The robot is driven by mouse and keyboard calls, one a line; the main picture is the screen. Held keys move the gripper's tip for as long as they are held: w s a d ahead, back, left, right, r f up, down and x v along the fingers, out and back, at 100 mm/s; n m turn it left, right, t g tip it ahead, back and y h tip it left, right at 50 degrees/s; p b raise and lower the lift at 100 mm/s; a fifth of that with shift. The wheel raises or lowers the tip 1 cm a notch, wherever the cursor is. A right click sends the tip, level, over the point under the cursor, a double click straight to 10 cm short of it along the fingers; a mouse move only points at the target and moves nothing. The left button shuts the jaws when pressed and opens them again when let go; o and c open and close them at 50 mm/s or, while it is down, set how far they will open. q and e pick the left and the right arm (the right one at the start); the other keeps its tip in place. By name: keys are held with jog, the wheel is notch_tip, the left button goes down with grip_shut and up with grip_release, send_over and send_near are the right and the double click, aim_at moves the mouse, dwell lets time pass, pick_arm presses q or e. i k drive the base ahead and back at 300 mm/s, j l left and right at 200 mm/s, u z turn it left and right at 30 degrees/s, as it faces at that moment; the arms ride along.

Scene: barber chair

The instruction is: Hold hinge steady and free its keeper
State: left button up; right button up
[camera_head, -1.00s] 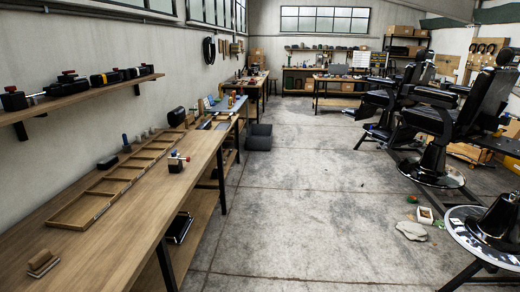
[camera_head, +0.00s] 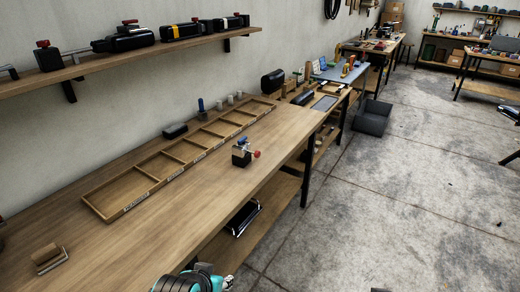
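A small dark block (camera_head: 241,158) stands upright on the long wooden bench, just right of the compartment tray. No gripper fingertips show in the head view.
The empty wooden compartment tray (camera_head: 149,176) runs along the bench. A wooden-backed block (camera_head: 47,254) lies at the near left. A wall shelf (camera_head: 100,67) holds dark tools.

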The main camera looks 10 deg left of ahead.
aim_at(239, 142)
jog(key=i+l+u, duration=0.15)
jog(key=i+u, duration=0.2)
jog(key=i+l+u, duration=0.4)
jog(key=i+j, duration=0.05)
jog(key=j, duration=0.05)
